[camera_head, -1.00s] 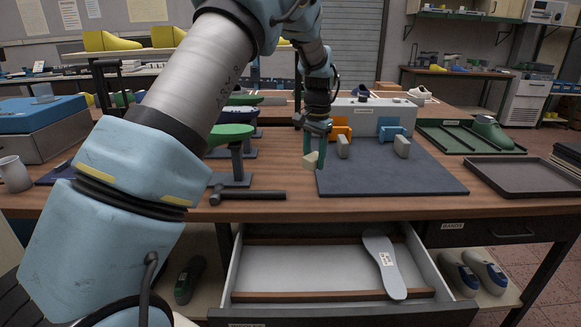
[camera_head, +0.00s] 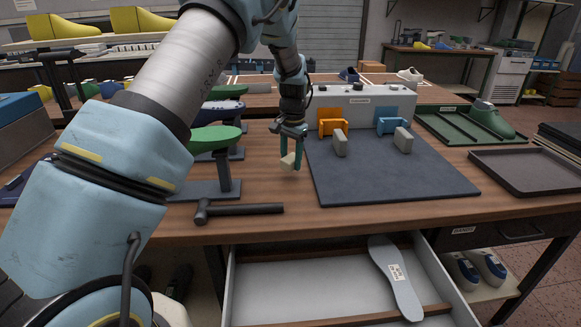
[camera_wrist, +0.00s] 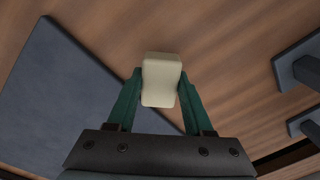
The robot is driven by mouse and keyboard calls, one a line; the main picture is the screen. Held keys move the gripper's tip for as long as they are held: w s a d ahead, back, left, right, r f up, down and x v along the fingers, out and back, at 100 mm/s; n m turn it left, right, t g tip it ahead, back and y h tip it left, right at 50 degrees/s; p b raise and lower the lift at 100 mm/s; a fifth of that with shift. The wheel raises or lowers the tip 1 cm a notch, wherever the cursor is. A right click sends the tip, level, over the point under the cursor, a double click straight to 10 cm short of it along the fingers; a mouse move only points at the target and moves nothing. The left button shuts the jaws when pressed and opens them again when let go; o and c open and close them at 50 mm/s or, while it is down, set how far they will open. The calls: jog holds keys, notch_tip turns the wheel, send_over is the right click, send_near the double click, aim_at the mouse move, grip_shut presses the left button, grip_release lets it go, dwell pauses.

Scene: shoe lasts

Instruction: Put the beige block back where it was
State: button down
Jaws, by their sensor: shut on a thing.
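My gripper (camera_head: 291,160) is shut on a beige block (camera_head: 287,162), holding it tilted over the bare wood just left of the dark blue mat (camera_head: 390,185). In the wrist view the beige block (camera_wrist: 161,80) sits between the two green fingers, with the mat's edge (camera_wrist: 75,85) to the left. How far the held block is above the table is hard to tell.
A hammer (camera_head: 240,209) lies near the table's front edge. A green last on a stand (camera_head: 213,138) is left of my gripper. The drawer (camera_head: 310,285) below is open with an insole (camera_head: 395,275) inside. A dark tray (camera_head: 520,170) is at the right.

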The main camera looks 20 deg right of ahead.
aim_at(291, 170)
jog(key=shift+f+p, duration=0.55)
jog(key=shift+f, duration=1.35)
jog(key=shift+c, duration=1.4)
grip_release()
jog(key=shift+s, duration=0.1)
jog(key=r+b, duration=0.1)
jog(key=r, duration=0.3)
jog(key=r+b, duration=0.1)
jog(key=r, duration=0.3)
jog(key=r+b, duration=0.2)
jog(key=r, duration=0.2)
jog(key=shift+s+d, duration=0.1)
jog(key=shift+s, duration=0.15)
